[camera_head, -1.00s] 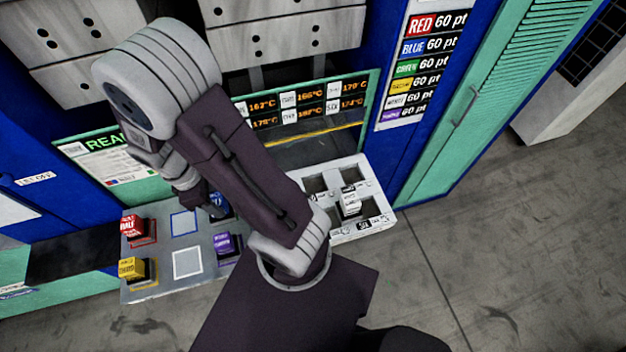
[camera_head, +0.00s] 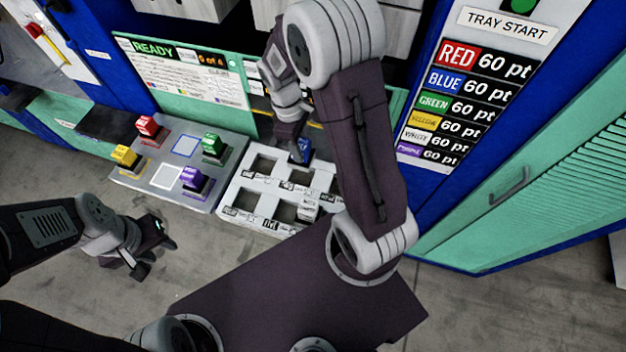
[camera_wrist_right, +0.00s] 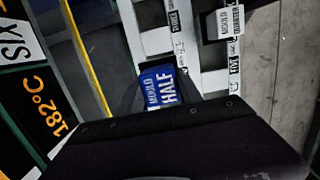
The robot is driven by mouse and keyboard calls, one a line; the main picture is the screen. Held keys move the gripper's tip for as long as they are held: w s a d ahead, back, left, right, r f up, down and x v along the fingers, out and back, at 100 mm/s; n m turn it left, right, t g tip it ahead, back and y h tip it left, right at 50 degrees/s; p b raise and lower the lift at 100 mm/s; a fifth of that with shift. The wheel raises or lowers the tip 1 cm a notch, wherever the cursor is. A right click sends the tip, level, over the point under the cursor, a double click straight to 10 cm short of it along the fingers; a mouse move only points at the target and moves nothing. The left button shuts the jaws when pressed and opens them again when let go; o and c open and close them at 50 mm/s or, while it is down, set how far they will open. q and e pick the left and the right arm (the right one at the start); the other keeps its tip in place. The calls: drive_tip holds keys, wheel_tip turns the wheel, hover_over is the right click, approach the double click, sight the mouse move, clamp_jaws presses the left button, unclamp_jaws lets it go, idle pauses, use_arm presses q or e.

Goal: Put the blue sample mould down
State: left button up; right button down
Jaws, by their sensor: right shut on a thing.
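The blue sample mould (camera_head: 305,151) is in my right gripper (camera_head: 297,143), at the back right of the white tray. The right wrist view also shows the blue mould (camera_wrist_right: 160,88), labelled "MOULD HALF", beside the tray's frame (camera_wrist_right: 207,83). My right gripper is shut on it; the fingers are partly hidden by the wrist. I cannot tell whether the mould touches the tray. The white tray (camera_head: 236,188) has several square openings, and a white mould (camera_head: 308,208) sits at its front right. My left gripper (camera_head: 156,256) is open and empty over the floor, at the left.
A grey rack (camera_head: 209,171) stands left of the tray with red (camera_head: 147,127), yellow (camera_head: 125,156), green (camera_head: 212,145) and purple (camera_head: 192,178) moulds. Its blue-outlined and white-outlined squares are empty. The press front with its READY panel (camera_head: 155,47) rises behind.

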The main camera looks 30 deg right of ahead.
drive_tip(key=shift+w+a+f, duration=0.1)
drive_tip(key=shift+a+f, duration=0.05)
drive_tip(key=shift+f, duration=0.2)
wheel_tip(320, 180, down, 5)
drive_tip(key=shift+f, duration=2.15)
drive_tip(key=shift+f, duration=0.1)
drive_tip(key=c, duration=0.8)
unclamp_jaws()
drive_tip(key=r, duration=0.4)
drive_tip(key=w+r, duration=0.1)
drive_tip(key=r, duration=0.3)
drive_tip(key=a+r, duration=0.1)
drive_tip(key=r, duration=0.3)
drive_tip(key=shift+w, duration=0.15)
drive_tip(key=s+a+m+t+y, duration=0.1)
drive_tip(key=s+a+m+t, duration=0.1)
drive_tip(key=s+m, duration=0.6)
drive_tip(key=shift+s+a, duration=0.85)
drive_tip(key=shift+s, duration=0.05)
